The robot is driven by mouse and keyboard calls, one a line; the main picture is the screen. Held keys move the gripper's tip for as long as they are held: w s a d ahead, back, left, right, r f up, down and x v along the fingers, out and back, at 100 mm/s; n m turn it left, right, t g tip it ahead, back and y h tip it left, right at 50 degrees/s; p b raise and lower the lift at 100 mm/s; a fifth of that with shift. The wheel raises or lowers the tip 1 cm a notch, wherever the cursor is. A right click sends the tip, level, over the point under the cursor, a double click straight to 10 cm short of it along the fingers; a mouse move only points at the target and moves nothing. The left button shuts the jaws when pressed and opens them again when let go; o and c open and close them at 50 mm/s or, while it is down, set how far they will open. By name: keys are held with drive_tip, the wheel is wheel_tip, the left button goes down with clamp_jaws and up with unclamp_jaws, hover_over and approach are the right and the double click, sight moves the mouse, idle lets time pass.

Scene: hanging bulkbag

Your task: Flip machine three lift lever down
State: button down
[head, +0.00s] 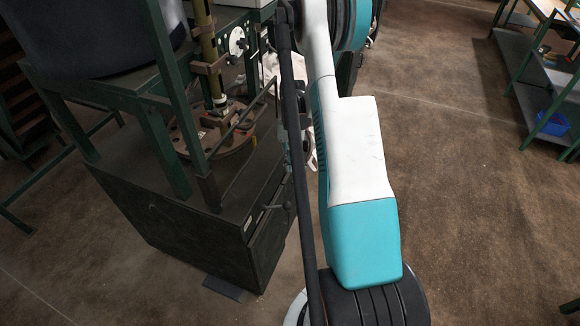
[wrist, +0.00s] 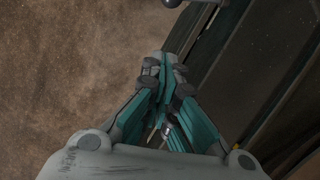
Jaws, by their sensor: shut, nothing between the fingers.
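The machine (head: 190,215) stands left of my arm in the head view, a dark green frame on a boxy base. A small dark lever (head: 272,207) sticks out from the base's right side; I cannot tell for sure that it is the lift lever. In the wrist view my gripper (wrist: 164,62) is shut and empty, its teal fingers together. A grey rounded bar end (wrist: 197,2), perhaps a lever, shows at the top edge, apart from and beyond the fingertips. The machine's dark side (wrist: 245,75) runs along the right. In the head view my arm mostly hides the gripper.
A round base plate with a post (head: 215,130) sits on the machine. A dark flat pedal-like piece (head: 224,288) lies at its foot. Brown floor (head: 470,220) is clear right of my arm.

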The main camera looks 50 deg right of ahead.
sight(277, 207)
drive_tip(key=s+a+f+b, duration=0.3)
drive_tip(key=a+f, duration=0.1)
drive_tip(key=f, duration=0.3)
drive_tip(key=shift+s+a+f+b, duration=0.3)
drive_tip(key=shift+s+a+f, duration=0.05)
drive_tip(key=shift+s, duration=0.05)
